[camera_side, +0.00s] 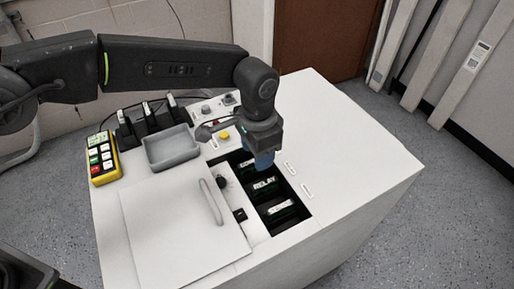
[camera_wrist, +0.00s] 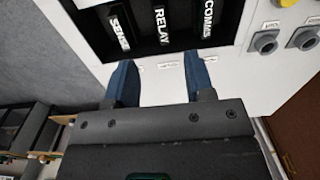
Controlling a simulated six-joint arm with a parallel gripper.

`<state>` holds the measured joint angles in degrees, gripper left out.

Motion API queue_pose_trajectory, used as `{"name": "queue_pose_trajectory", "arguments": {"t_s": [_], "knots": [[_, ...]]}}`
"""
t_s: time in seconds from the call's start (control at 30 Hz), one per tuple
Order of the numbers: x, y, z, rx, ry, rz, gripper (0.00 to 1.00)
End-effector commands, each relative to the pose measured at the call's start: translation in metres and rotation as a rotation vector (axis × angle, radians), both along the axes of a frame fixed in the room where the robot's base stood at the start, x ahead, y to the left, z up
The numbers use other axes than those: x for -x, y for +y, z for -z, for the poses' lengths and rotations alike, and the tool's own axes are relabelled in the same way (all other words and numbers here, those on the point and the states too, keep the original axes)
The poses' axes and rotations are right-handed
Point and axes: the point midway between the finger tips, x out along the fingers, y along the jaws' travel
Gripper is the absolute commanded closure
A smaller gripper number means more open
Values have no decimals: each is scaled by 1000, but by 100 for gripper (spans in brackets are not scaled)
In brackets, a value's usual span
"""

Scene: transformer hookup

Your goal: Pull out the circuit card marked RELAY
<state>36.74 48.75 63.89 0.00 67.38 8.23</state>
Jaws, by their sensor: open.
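The card marked RELAY (camera_side: 264,184) sits in a dark recess in the white cabinet top, the middle of three cards. In the wrist view its label (camera_wrist: 161,24) reads RELAY, between the SENSE card (camera_wrist: 119,32) and the COMMS card (camera_wrist: 208,18). My gripper (camera_side: 263,160) is over the far part of the recess in the side view and partly hides the far card. In the wrist view my gripper's blue fingers (camera_wrist: 158,72) are apart with nothing between them, and the RELAY card lies ahead of the gap between them.
A grey tray (camera_side: 172,148), a yellow keypad box (camera_side: 103,158) and black upright holders (camera_side: 150,120) stand at the cabinet's left. A white panel with a handle (camera_side: 211,201) lies left of the recess. A yellow button (camera_side: 224,135) and grey connectors (camera_wrist: 266,41) are nearby. The cabinet's right top is clear.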

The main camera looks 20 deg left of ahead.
Motion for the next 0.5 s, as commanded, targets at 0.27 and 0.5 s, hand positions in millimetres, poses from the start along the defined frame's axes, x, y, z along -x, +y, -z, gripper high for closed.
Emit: {"name": "queue_pose_trajectory", "arguments": {"t_s": [0.27,0.5], "knots": [[0,0,33,-2,4,1,51],[0,0,79,-1,3,0,51]]}}
